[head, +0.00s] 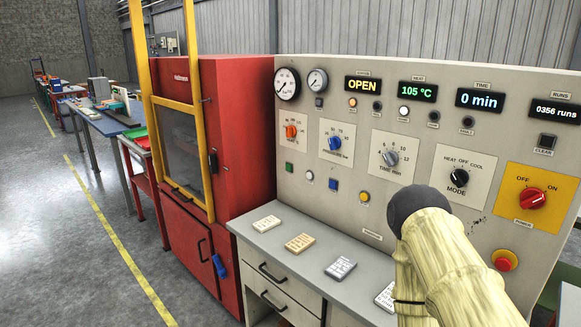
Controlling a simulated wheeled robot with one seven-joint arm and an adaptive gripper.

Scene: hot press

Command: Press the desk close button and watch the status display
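The status display (363,85) on the grey control panel (350,110) reads OPEN in yellow letters. Below the dials is a row of small buttons: a green one (289,167), a white one (310,175), a blue one (333,184) and a yellow one (364,197). Their labels are too small to read, so I cannot tell which is the close button. My arm, in a cream cover with a dark rounded end, stands in front of the panel's lower right and hides part of it. My gripper's fingers do not show.
A red press cabinet (240,130) with a yellow-framed window stands left of the panel. Below the panel, a light desk (300,242) carries several small keypad-like blocks. A red emergency button (504,260) sits at lower right. The floor at left is clear.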

